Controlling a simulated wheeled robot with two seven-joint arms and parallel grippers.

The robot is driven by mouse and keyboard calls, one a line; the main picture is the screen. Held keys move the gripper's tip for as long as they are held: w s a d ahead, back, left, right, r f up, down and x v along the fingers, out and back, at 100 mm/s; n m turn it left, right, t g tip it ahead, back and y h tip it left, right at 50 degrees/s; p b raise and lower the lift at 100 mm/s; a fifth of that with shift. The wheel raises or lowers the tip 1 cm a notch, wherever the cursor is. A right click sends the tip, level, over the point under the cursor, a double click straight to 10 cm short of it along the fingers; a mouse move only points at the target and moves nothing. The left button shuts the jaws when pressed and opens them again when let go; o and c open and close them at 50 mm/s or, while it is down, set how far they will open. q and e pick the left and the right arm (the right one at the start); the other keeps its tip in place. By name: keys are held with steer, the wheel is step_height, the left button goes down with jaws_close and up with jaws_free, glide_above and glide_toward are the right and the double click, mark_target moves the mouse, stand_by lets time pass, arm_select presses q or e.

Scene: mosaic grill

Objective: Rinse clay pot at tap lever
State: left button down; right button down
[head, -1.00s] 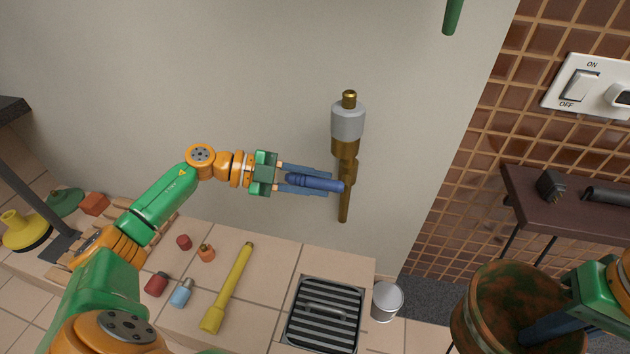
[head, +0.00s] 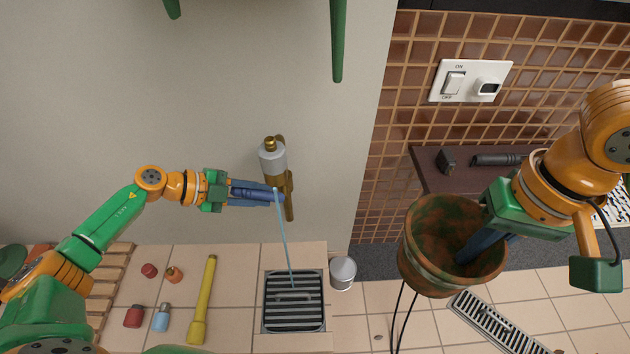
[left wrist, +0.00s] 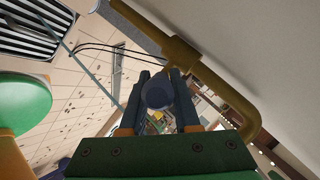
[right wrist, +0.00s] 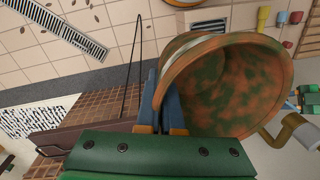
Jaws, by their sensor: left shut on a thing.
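The brass and grey tap (head: 272,162) is on the pale wall. My left gripper (head: 268,195) is shut on its blue lever (head: 279,197); the lever's round end (left wrist: 157,92) shows between the fingers in the left wrist view. A thin blue water stream (head: 284,240) runs from the tap down to the striped drain grate (head: 294,302). The rust-and-green clay pot (head: 418,255) is held in the air at the right, mouth up, away from the stream. My right gripper (right wrist: 157,100) is shut on the pot's rim, with one finger inside it.
A metal cup (head: 342,272) stands just right of the grate. A yellow stick (head: 203,300) and several small jars lie on the tiled counter to the left. A dark shelf (head: 428,170) is behind the pot. A long floor drain (head: 495,325) lies below right.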

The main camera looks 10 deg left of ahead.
arm_select(q)
steer(key=c, duration=0.6)
jaws_free()
steer(key=shift+c, duration=0.2)
arm_select(e)
steer(key=shift+r+p, duration=0.75)
steer(key=shift+p, duration=0.05)
arm_select(q)
steer(key=v, duration=1.2)
